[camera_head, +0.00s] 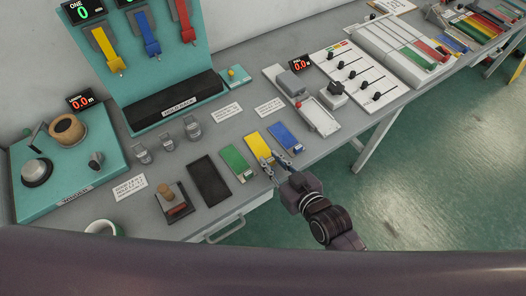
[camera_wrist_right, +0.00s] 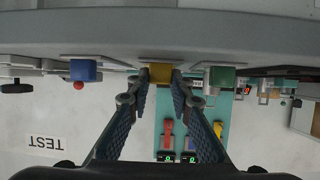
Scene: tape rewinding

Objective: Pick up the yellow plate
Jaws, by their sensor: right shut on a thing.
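The yellow plate (camera_head: 257,144) lies on the grey bench between the green plate (camera_head: 234,159) and the blue plate (camera_head: 283,135). My right gripper (camera_head: 276,162) is at the near end of the yellow plate, with its fingers shut on the small yellow end block. The wrist view, upside down, shows the yellow block (camera_wrist_right: 160,72) between the two fingertips (camera_wrist_right: 160,90). The blue block (camera_wrist_right: 83,70) and the green block (camera_wrist_right: 222,76) stand apart on either side. The plate appears to rest on the bench. My left gripper is out of view.
A black tray (camera_head: 209,181) and a stamp (camera_head: 175,205) on a base lie left of the green plate. Several metal weights (camera_head: 167,142) stand behind. A grey device (camera_head: 321,119) and a slider panel (camera_head: 372,88) are at right. A teal rack (camera_head: 144,60) stands at the back.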

